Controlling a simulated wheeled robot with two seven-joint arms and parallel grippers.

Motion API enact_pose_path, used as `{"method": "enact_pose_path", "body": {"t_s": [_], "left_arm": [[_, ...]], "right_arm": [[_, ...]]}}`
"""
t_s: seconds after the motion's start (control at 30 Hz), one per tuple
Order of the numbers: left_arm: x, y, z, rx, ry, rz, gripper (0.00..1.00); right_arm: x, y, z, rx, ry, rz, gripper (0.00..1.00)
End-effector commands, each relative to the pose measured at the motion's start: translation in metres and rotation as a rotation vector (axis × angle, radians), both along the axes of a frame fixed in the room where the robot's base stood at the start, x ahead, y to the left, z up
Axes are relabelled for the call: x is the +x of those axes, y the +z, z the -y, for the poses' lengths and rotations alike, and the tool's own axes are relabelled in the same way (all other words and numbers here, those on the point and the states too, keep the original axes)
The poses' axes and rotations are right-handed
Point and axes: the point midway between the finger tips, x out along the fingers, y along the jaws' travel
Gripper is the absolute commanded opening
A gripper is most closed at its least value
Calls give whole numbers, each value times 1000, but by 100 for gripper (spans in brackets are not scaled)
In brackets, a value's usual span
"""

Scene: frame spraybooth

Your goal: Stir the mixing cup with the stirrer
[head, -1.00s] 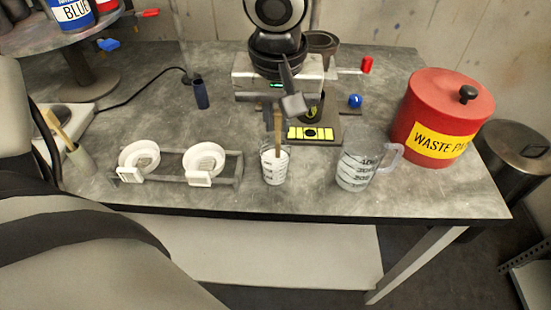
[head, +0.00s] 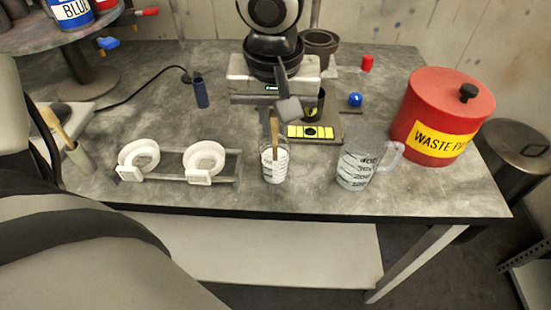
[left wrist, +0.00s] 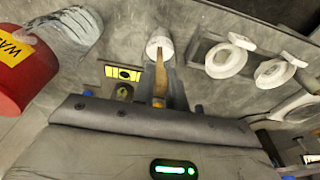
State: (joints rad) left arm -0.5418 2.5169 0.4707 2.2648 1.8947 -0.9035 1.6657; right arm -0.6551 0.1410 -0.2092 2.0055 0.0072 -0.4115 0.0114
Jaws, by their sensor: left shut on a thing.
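The mixing cup (head: 274,168), a small clear cup with dark markings and whitish contents, stands upright on the grey bench near its front edge. The stirrer (head: 274,134) is a wooden stick whose lower end is inside the cup. My left gripper (head: 279,110) is above the cup, shut on the stirrer's upper part. In the left wrist view the stirrer (left wrist: 161,74) runs from the gripper (left wrist: 160,98) into the cup (left wrist: 158,41). The stirrer's lower tip is hidden in the contents. My right gripper is not in view.
A larger clear measuring jug (head: 358,168) stands right of the cup, before a red waste can (head: 447,97). A rack (head: 238,170) with two white strainer-like holders is left. Behind are a black-and-yellow device (head: 322,131), a blue knob (head: 355,100) and a dark blue cylinder (head: 200,93).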

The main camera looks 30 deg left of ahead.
Motion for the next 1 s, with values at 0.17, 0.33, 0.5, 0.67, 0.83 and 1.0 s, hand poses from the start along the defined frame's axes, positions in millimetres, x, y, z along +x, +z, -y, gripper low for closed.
{"method": "enact_pose_path", "body": {"t_s": [0.17,0.33,0.5,0.67,0.83,1.0], "left_arm": [[0,7,0,0,0,0,0],[0,22,0,0,1,0,0],[0,34,0,0,1,1,0],[0,46,0,-1,2,1,0],[1,58,0,-1,3,4,0],[1,72,0,-1,3,4,0]], "right_arm": [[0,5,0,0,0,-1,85],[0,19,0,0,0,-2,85],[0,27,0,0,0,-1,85],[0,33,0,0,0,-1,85],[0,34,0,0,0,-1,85],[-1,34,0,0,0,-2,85]]}}
